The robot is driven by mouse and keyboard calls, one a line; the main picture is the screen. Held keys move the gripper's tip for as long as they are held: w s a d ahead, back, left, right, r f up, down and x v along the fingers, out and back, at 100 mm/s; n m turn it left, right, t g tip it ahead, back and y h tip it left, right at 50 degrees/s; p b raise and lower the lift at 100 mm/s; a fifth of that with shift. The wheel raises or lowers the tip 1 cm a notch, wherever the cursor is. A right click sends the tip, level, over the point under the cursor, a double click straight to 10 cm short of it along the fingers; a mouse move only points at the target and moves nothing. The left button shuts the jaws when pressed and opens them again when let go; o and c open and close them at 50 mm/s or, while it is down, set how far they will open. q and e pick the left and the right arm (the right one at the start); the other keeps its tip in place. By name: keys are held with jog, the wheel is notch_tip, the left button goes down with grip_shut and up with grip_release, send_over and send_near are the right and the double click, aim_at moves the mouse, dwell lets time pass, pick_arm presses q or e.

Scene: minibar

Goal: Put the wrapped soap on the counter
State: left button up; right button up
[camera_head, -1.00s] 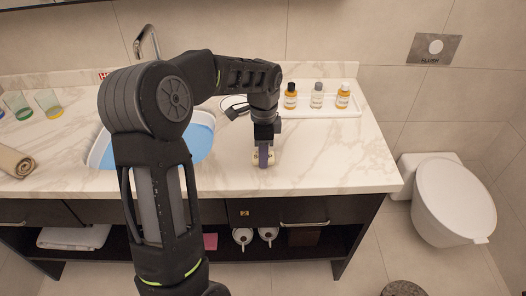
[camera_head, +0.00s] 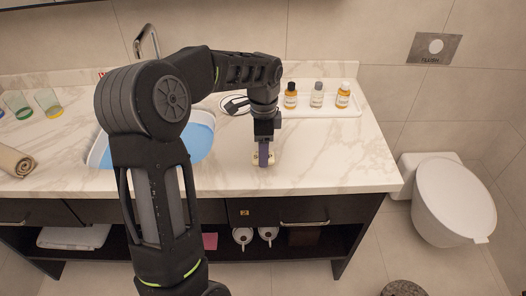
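A small cream-coloured block, which looks like the wrapped soap (camera_head: 273,159), is at the marble counter (camera_head: 320,173) near its front edge, right of the basin. My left gripper (camera_head: 264,160) points straight down at it, and the fingers cover its middle. Bits of the soap show on both sides of the fingers. The view is side-on to the fingers, so I cannot tell whether they are closed on the soap or open around it. The soap appears to be at counter height. My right gripper is not in view.
A white tray (camera_head: 319,113) with three small bottles stands behind my gripper. The blue-filled basin (camera_head: 200,140) is to the left, partly behind my arm. The counter's right part is clear.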

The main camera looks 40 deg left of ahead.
pick_arm(q)
notch_tip(320, 180, up, 11)
jog(key=shift+f, duration=0.15)
dwell(0.9)
